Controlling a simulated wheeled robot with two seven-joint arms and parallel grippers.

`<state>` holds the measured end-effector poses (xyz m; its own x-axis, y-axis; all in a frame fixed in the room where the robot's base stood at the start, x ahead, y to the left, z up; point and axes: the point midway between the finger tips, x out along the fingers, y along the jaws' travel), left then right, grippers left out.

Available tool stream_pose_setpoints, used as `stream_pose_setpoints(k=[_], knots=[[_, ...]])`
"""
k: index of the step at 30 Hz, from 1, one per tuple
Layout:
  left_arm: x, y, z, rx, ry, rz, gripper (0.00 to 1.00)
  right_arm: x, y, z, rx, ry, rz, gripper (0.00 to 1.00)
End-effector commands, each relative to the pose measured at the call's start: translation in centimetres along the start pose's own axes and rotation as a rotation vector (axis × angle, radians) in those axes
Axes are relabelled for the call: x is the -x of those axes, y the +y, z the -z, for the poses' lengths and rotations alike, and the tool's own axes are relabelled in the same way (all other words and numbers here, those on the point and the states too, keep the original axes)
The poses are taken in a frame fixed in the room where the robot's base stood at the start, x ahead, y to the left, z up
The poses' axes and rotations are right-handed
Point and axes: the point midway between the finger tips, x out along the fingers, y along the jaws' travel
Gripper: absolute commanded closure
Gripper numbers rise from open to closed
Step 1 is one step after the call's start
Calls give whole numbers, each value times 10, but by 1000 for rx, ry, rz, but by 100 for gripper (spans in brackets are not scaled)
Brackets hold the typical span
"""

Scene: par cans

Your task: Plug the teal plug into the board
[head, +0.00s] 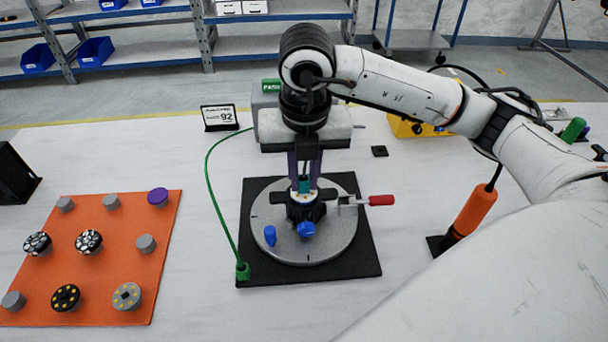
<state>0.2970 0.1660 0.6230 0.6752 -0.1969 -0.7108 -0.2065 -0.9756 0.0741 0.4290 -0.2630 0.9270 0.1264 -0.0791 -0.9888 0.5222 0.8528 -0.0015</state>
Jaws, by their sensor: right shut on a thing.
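My right gripper (304,183) points straight down over the middle of a round grey plate (334,240). Its fingers are shut on a small teal piece, the teal plug (304,186), mostly hidden between them. Directly below is a small pale round piece with yellow marks, seemingly the board (298,198), in a black fixture (305,213) on the plate. The fingers hide most of it, and I cannot tell whether the plug touches it. My left gripper is not in view.
A red-handled clamp (380,200) and blue knobs (270,235) sit around the fixture. A green cable (213,190) runs along the left of the black base (368,263). An orange mat (110,240) with several discs lies left. An orange tool (472,210) stands right.

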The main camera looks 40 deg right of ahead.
Motion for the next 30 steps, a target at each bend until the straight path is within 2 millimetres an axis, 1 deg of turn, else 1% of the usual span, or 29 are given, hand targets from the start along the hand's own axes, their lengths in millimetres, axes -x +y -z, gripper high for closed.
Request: stream_pose_setpoints(k=[24,25,26,30], knots=[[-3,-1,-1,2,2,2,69,-1,0,0,0,-1,0,100],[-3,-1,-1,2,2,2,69,-1,0,0,0,-1,0,80],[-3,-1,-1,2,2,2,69,-1,0,0,0,-1,-1,77],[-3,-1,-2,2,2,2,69,-1,0,0,0,-1,0,77]])
